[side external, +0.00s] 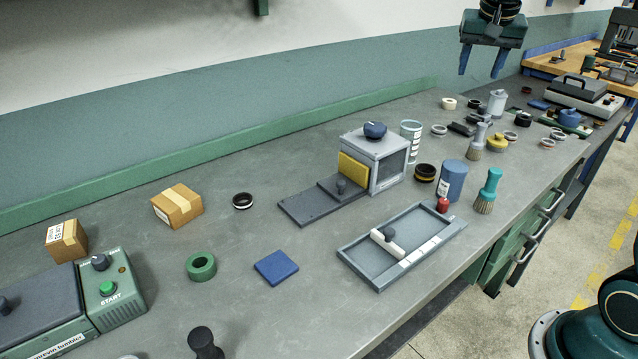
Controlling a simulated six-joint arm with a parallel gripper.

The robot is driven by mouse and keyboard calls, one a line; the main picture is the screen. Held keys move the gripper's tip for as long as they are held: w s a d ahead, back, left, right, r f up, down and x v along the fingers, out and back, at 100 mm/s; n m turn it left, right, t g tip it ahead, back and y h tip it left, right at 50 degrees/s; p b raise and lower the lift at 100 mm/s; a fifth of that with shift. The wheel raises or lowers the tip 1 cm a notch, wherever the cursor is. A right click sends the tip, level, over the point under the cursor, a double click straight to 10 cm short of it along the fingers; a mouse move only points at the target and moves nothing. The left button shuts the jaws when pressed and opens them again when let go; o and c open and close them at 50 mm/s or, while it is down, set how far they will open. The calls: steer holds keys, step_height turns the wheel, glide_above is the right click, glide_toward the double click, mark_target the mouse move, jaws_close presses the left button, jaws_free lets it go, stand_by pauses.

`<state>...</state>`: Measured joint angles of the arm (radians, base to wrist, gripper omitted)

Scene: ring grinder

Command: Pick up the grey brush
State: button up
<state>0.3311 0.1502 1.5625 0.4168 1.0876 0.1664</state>
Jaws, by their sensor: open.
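The grey brush (479,138) stands upright on the bench toward the right, bristles down, its pale grey handle pointing up. My gripper (481,71) is at the top right, high above the bench. Its two blue fingers point down and are spread apart, with nothing between them. It appears well above and apart from the grey brush. A second brush, teal (488,190), stands upright nearer the bench's front edge.
Close around the grey brush are a yellow-topped part (497,142), several rings and a grey bottle (496,102). A blue cylinder (452,180), a red-knobbed piece (442,205) and a tray (365,262) stand nearer.

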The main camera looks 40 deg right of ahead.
steer(key=w+d+f+m+g, duration=0.1)
steer(key=w+d+f+m, duration=0.35)
steer(key=d, duration=0.55)
steer(key=m+g, duration=0.2)
steer(key=m, duration=0.1)
glide_above(481, 133)
steer(key=a, duration=0.2)
step_height(481, 133, down, 8)
steer(key=shift+w+a, duration=0.15)
steer(key=shift+w, duration=0.25)
steer(key=shift+x, duration=4.2)
steer(key=shift+w+f, duration=0.1)
steer(key=shift+w, duration=0.05)
steer(key=shift+x, duration=2.5)
steer(key=shift+w, duration=0.1)
steer(key=shift+c, duration=0.4)
